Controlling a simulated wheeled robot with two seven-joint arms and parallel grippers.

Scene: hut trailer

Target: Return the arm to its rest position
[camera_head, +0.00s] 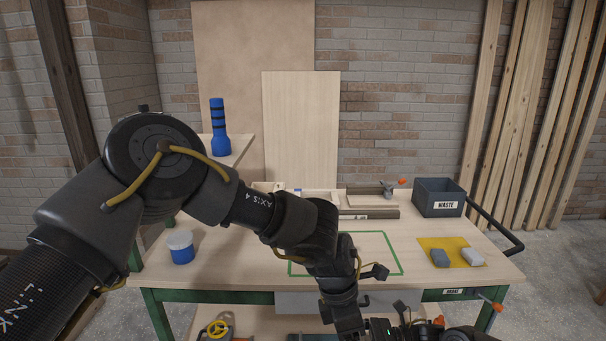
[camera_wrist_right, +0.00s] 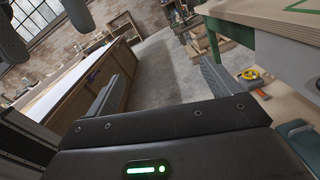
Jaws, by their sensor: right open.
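My left arm (camera_head: 272,212) comes in from the left of the head view and crosses in front of the workbench (camera_head: 235,270). Its wrist (camera_head: 340,290) bends down to the bottom edge, and its fingers do not show. Dark parts of mine with orange bits are cut off by the bottom edge right of that wrist. In the right wrist view my right gripper (camera_wrist_right: 160,75) is open, with its two fingers wide apart and nothing between them. Beyond it lie the floor and, at the right, a green-framed bench.
The bench holds a blue-labelled tub (camera_head: 180,248), a grey WASTE bin (camera_head: 438,197) and a yellow sheet (camera_head: 431,245) with two grey blocks. A blue bottle (camera_head: 218,128) stands on a raised shelf. The green-outlined area (camera_head: 380,250) looks empty. A long cabinet (camera_wrist_right: 85,85) shows in the right wrist view.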

